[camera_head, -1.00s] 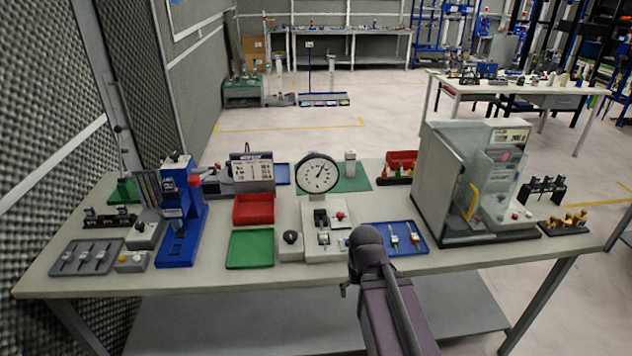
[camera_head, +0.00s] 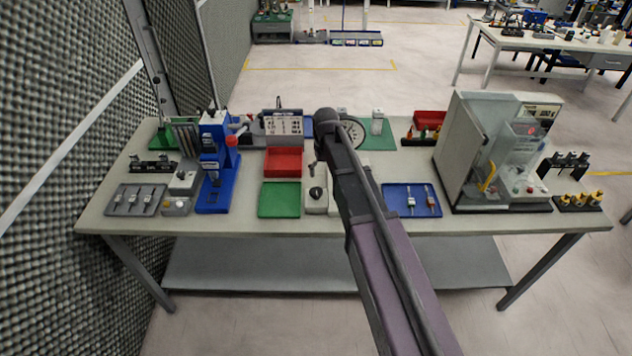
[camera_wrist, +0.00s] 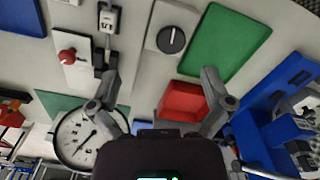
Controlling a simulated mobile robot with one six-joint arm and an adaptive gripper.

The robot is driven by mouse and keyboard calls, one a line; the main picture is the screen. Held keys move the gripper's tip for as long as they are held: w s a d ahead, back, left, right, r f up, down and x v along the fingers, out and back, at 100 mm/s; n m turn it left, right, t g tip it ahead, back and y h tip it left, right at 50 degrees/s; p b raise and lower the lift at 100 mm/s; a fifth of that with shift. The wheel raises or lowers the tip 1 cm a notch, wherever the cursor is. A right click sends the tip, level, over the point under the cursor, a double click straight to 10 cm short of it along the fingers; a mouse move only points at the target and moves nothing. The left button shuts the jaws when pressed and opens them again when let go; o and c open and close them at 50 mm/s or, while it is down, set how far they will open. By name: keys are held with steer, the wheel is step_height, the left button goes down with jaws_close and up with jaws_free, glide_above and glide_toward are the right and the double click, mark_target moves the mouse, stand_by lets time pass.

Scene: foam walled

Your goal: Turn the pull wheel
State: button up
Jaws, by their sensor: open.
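Two round controls show, and I cannot tell for certain which is the pull wheel. A red knob (camera_wrist: 67,56) sits on a white plate beside clamp fittings in the wrist view, close to the round dial gauge (camera_wrist: 84,140). A black knob (camera_wrist: 171,40) sits on a small grey box, also seen in the head view (camera_head: 317,193). My gripper (camera_wrist: 160,92) is open and empty, its fingers spread wide above the bench. The black knob lies ahead, between the finger directions; the red knob lies left. In the head view my arm hides the white plate and part of the dial (camera_head: 352,131).
A green tray (camera_head: 279,200) and a red bin (camera_head: 284,161) lie left of the black knob. A blue press (camera_head: 217,170) stands farther left. A blue tray (camera_head: 411,200) and a tall guarded machine (camera_head: 455,140) stand right. The bench's front strip (camera_head: 340,224) is clear.

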mark_target(316, 191)
steer(key=shift+n, duration=0.3)
steer(key=w+a+r, duration=0.1)
steer(key=w+a+p, duration=0.1)
steer(key=shift+w+a+r, duration=0.25)
steer(key=shift+a+r, duration=0.1)
steer(key=shift+f, duration=0.1)
step_height(316, 191, down, 14)
steer(key=b, duration=1.4)
steer(key=shift+r, duration=0.2)
steer(key=c, duration=1.1)
